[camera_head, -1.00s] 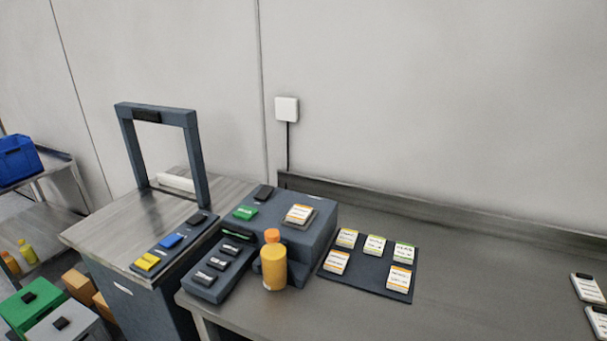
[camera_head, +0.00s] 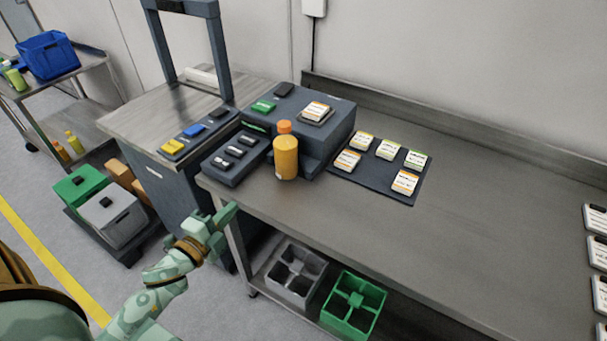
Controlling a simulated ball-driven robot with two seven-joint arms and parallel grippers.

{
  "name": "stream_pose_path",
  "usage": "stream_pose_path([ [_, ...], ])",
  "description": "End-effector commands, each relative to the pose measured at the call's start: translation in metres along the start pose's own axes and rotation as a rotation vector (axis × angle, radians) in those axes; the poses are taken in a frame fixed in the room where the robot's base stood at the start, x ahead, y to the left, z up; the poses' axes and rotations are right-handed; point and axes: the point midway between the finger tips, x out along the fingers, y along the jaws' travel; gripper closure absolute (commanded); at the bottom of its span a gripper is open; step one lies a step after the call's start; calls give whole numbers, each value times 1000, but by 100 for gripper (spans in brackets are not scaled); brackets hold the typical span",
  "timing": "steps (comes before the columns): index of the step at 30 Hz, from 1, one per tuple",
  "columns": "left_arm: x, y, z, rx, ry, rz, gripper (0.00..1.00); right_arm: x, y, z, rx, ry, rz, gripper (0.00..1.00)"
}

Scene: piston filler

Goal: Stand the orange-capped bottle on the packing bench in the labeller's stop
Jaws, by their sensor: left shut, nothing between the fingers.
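The orange-capped bottle (camera_head: 286,158) stands upright on the packing bench (camera_head: 400,240), close against the front of the dark labeller (camera_head: 325,135). I cannot tell whether it touches the labeller, and the stop itself is not clearly visible. My left gripper (camera_head: 228,212) is shut and empty, at the bench's front left corner, below and left of the bottle and apart from it. My right gripper is not in view.
A button panel (camera_head: 237,157) sits left of the bottle. A grey divided crate (camera_head: 290,272) and a green one (camera_head: 352,305) are under the bench. The bench's front middle is clear.

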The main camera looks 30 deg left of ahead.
Motion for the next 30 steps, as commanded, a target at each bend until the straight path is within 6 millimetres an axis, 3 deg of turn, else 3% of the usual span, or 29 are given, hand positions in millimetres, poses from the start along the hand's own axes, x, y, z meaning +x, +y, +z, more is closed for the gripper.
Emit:
stream_pose_path([
  [2, 2, -18, -14, 95, 53, -45, 100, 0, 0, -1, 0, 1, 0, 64],
  [8, 16, -17, -18, 142, 66, -50, 100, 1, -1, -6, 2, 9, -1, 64],
  [21, 105, -20, -23, 138, 64, -47, 100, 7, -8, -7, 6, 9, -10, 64],
  [30, 138, -20, -25, 135, 63, -45, 100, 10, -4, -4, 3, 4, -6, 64],
])
